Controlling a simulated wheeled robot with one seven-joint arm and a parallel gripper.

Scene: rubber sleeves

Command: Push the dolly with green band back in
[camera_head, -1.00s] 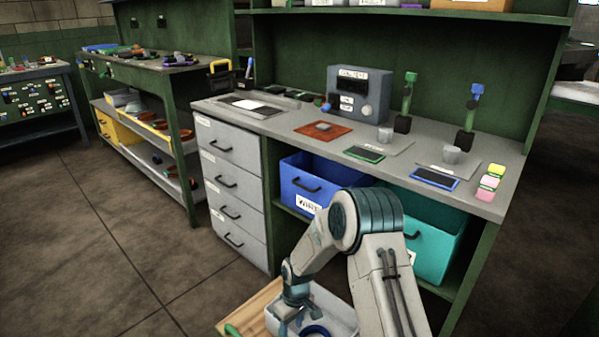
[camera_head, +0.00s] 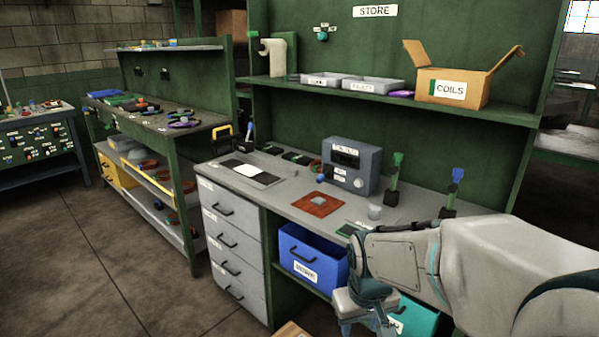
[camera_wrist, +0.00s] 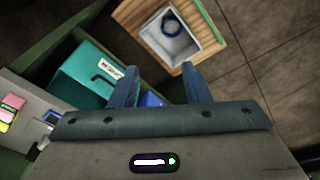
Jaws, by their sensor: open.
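The dolly is a wooden board (camera_wrist: 146,17) with a green band (camera_wrist: 208,20) along one edge, at the top of the wrist view. A grey-white tray (camera_wrist: 192,45) sits on it, holding a blue ring (camera_wrist: 171,25). In the head view only a small corner of the wood (camera_head: 291,330) shows at the bottom edge; the rest is out of frame. My gripper (camera_wrist: 161,88) is open, with nothing seen between its fingers. In the head view it hangs in front of the bench, right of the blue bin, and is apart from the dolly.
A blue bin (camera_head: 311,260) and a teal bin (camera_wrist: 88,75) stand under the workbench (camera_head: 285,195), near my arm. Grey drawers (camera_head: 232,240) are left of them. An open coils box (camera_head: 453,88) is on the shelf. The floor (camera_head: 60,255) at left is clear.

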